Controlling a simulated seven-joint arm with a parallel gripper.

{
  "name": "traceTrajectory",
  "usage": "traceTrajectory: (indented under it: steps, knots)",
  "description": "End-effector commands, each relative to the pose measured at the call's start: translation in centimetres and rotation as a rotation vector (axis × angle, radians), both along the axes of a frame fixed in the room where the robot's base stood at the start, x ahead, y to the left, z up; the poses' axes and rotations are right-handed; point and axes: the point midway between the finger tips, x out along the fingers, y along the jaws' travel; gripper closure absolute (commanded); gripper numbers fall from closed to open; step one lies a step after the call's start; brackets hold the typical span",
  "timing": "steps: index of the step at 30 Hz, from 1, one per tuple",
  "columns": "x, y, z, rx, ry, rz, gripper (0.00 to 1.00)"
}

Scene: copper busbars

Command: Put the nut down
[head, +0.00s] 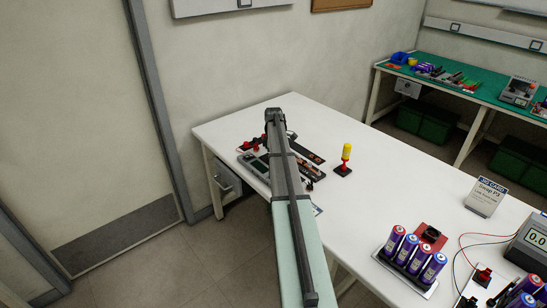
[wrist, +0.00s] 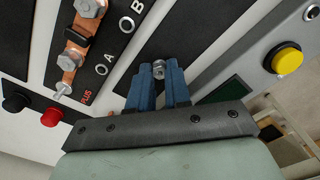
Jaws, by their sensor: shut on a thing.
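In the wrist view my gripper (wrist: 158,78) has its two blue fingers closed on a small silver nut (wrist: 158,67) at their tips. The nut is in front of a dark panel; whether it touches anything below cannot be told. To the left, a copper busbar (wrist: 72,56) with silver bolts or nuts lies on a black strip marked A, B and PLUS. In the head view my arm reaches over the white table (head: 400,190) and hides the gripper and the nut.
Purple cells (head: 410,250) and a sign card (head: 485,197) are nearer right. The wrist view shows a yellow button (wrist: 287,60), a red knob (wrist: 51,117) and a black knob (wrist: 15,102). The table's middle is clear.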

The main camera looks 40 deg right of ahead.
Motion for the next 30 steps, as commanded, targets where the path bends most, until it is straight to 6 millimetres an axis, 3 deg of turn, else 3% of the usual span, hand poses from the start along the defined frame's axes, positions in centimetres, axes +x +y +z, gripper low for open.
traceTrajectory:
  steps: [11,12,19,30]
  knots:
    - [0.01,-0.01,-0.3,-0.001,-0.001,0.0,1.0]
    - [0.01,-0.01,-0.25,-0.001,-0.001,0.0,0.78]
    - [0.01,-0.01,-0.24,-0.001,-0.001,0.0,0.57]
    - [0.02,-0.02,0.47,-0.001,-0.001,0.0,0.57]
